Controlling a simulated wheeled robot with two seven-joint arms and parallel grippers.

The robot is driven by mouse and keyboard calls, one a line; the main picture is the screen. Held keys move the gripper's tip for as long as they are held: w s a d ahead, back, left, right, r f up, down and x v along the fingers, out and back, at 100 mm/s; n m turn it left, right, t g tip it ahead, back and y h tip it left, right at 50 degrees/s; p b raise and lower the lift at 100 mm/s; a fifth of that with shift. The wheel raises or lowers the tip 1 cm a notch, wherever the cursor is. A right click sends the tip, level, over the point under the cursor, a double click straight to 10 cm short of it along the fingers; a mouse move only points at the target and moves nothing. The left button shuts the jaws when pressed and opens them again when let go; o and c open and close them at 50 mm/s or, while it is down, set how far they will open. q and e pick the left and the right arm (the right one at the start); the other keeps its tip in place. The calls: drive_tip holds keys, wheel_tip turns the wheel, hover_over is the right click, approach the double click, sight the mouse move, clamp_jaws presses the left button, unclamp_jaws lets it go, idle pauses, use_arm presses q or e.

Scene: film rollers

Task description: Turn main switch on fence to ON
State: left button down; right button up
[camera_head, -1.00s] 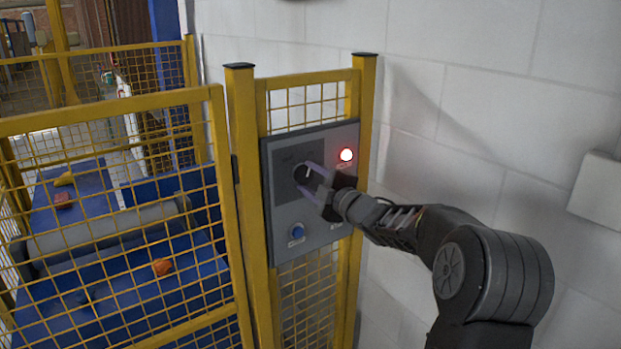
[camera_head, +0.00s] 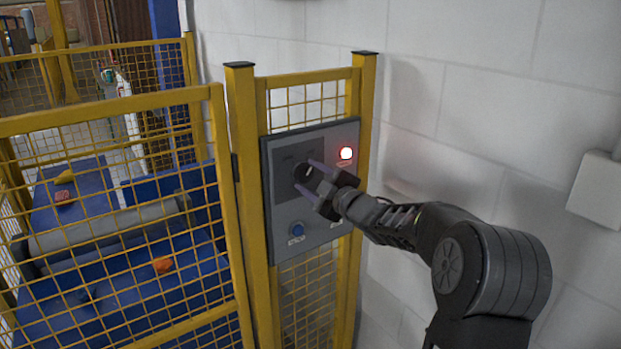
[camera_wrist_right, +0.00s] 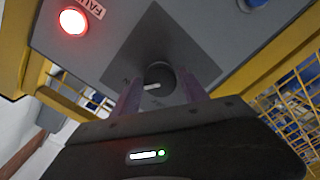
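The main switch (camera_head: 301,172) is a round black knob on a dark square plate of the grey control panel (camera_head: 285,215), which is fixed to the yellow fence. In the right wrist view the knob (camera_wrist_right: 159,78) shows a white pointer mark toward the left; its label is too small to read. My right gripper (camera_head: 304,178) is at the knob, its two purple fingers apart. In the wrist view the fingers (camera_wrist_right: 160,92) stand on either side of the knob's near part; contact cannot be made out. My left gripper is not in view.
A lit red lamp (camera_head: 346,153) is at the panel's upper right and a blue button (camera_head: 297,230) at its lower left. A white brick wall (camera_head: 480,110) stands close on the right. Behind the mesh is a blue conveyor with a grey roller (camera_head: 105,228).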

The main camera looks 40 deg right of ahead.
drive_tip(key=o, duration=0.3)
drive_tip(key=s+b, duration=0.1)
drive_tip(key=s, duration=0.6)
drive_tip(key=shift+s+a+b, duration=0.1)
drive_tip(key=shift+s+b, duration=0.2)
drive_tip(key=shift+s, duration=0.1)
